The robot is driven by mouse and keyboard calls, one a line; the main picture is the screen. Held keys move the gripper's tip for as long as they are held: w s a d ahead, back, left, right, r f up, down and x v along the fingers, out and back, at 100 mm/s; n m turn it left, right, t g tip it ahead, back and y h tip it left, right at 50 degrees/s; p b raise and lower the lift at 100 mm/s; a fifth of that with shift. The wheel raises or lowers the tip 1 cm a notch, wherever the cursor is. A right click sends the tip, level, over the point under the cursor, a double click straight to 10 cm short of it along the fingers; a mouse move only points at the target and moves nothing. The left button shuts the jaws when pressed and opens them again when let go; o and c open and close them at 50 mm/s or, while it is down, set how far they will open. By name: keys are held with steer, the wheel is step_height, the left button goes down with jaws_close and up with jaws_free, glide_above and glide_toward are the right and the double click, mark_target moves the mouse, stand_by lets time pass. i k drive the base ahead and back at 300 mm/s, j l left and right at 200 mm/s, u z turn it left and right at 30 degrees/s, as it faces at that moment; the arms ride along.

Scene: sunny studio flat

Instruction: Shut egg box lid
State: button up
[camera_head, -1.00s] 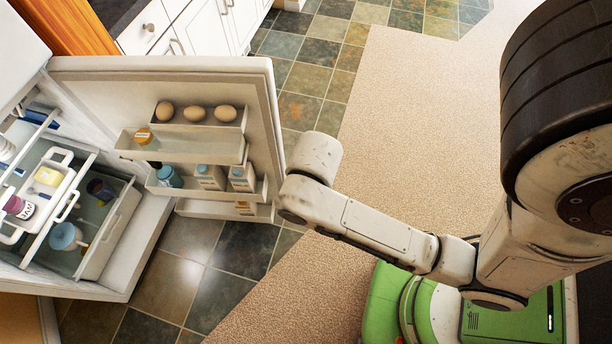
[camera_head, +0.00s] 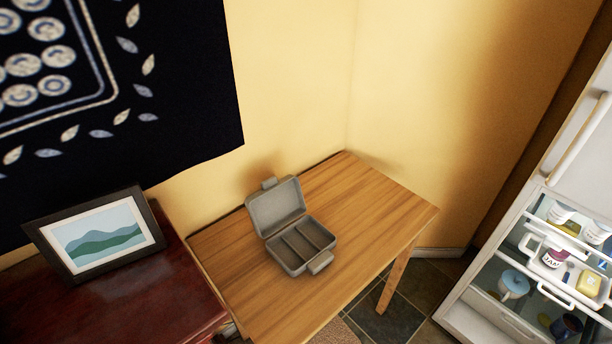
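The egg box (camera_head: 291,270) is a grey case on a wooden table (camera_head: 375,205). Its lid (camera_head: 276,207) stands open, tilted back toward the wall, with a small latch tab at its top edge. The base shows long inner compartments that look empty, and a handle-like clasp (camera_head: 320,262) on its front edge. My gripper and arm are not in the current view.
A dark red cabinet (camera_head: 110,297) with a framed picture (camera_head: 102,238) stands left of the table. The open fridge (camera_head: 480,312) with stocked shelves is at the right. Tabletop around the box is clear. Tiled floor (camera_head: 395,318) lies between table and fridge.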

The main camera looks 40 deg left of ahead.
mark_target(279, 203)
steer(key=u, duration=1.2)
